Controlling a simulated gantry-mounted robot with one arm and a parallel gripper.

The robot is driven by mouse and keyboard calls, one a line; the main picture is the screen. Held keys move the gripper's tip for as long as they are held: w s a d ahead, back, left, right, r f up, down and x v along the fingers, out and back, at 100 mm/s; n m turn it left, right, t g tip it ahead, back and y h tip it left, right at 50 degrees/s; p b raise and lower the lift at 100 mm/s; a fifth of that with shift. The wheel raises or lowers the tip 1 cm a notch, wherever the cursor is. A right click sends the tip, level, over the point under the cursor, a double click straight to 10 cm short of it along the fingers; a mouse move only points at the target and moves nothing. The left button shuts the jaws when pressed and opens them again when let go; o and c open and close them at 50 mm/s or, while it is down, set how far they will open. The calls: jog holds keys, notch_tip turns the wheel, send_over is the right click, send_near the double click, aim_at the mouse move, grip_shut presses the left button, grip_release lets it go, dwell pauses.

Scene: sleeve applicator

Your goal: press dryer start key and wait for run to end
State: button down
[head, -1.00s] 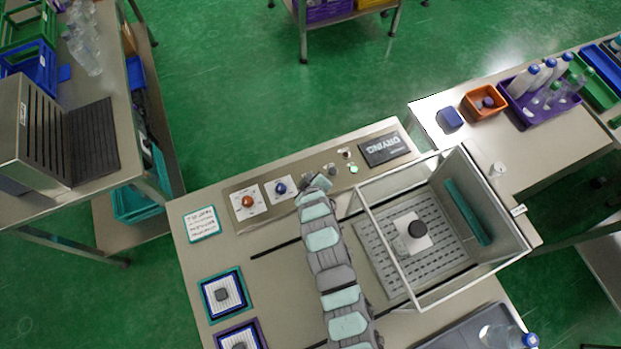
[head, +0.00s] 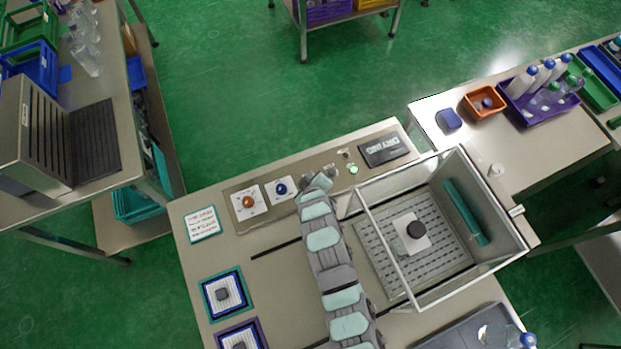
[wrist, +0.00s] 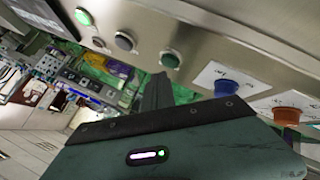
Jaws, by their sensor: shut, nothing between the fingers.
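The dryer is a clear-walled chamber (head: 509,213) on the bench. Its control panel holds a lit green button (head: 353,169), a grey button (head: 332,170) and a dark display (head: 384,149) with pale, upside-down text too small to read surely. My gripper (head: 318,181) is at the panel, left of the grey and green buttons, and is shut and empty. No label marks the start key legibly.
Inside the chamber a black cylinder (head: 416,230) sits on a white plate over a slotted floor. A blue knob (head: 281,188) and an orange knob (head: 248,202) are left of my gripper. Framed pads (head: 222,294) lie at the bench's left. A purple tray of bottles stands at upper right.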

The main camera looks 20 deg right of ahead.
jog(key=shift+r, duration=0.15)
jog(key=shift+r+p, duration=1.4)
jog(key=shift+r, duration=1)
